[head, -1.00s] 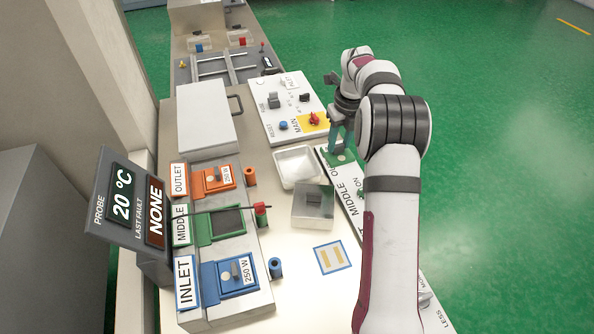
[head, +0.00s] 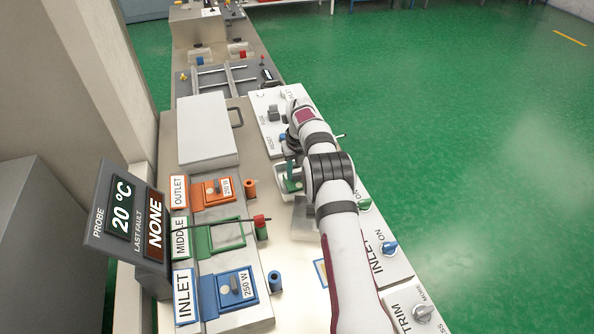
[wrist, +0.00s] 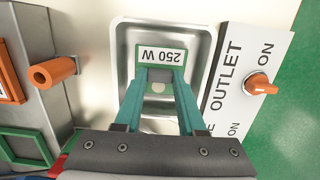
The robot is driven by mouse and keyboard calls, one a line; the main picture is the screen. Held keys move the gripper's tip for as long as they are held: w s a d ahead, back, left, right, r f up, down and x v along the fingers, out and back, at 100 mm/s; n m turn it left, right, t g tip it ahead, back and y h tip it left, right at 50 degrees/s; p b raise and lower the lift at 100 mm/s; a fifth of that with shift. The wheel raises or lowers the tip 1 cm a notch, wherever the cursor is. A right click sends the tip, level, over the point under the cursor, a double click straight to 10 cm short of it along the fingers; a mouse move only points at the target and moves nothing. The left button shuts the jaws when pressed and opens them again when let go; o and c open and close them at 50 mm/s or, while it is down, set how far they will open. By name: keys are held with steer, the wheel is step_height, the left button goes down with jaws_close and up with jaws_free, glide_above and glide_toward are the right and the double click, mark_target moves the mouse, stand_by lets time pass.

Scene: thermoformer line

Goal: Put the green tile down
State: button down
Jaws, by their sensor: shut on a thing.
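The green tile (wrist: 141,54) carries a white "250 W" label, upside down in the wrist view. My gripper (wrist: 160,74) has its teal fingers shut on the tile's near side. The tile is over or inside a pale metal tray (wrist: 126,39); I cannot tell whether it touches the tray floor. In the head view my gripper (head: 292,184) is at the tray (head: 283,199), which my arm partly hides. The green middle frame (head: 199,241) on the heater block looks empty.
Left of the tray, an orange outlet tile (head: 211,193) and a blue inlet tile (head: 233,290) sit on the heater block. An orange post (wrist: 52,72) stands close left of the tray. A panel with knobs (wrist: 245,75) lies close right. A grey metal block (head: 304,221) is partly hidden by my arm.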

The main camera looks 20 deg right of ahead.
mark_target(299, 184)
steer(key=shift+f, duration=0.1)
steer(key=c, duration=0.5)
jaws_free()
step_height(299, 184, up, 12)
steer(key=s, duration=0.2)
steer(key=s+a+r+n, duration=0.4)
steer(key=s+r+n, duration=0.2)
steer(key=s, duration=0.1)
steer(key=s+a+r+n, duration=0.3)
steer(key=s+r+n, duration=0.2)
steer(key=s+n, duration=0.25)
steer(key=s+a+f+n+y, duration=0.1)
steer(key=s+a+f+n, duration=0.1)
steer(key=s+n, duration=0.6)
steer(key=s+a+f+n+g, duration=0.1)
steer(key=s+a+n, duration=0.3)
steer(key=s, duration=1.7)
steer(key=f+n, duration=0.1)
steer(key=n, duration=0.4)
steer(key=shift+g+y, duration=0.3)
steer(key=shift+y, duration=0.1)
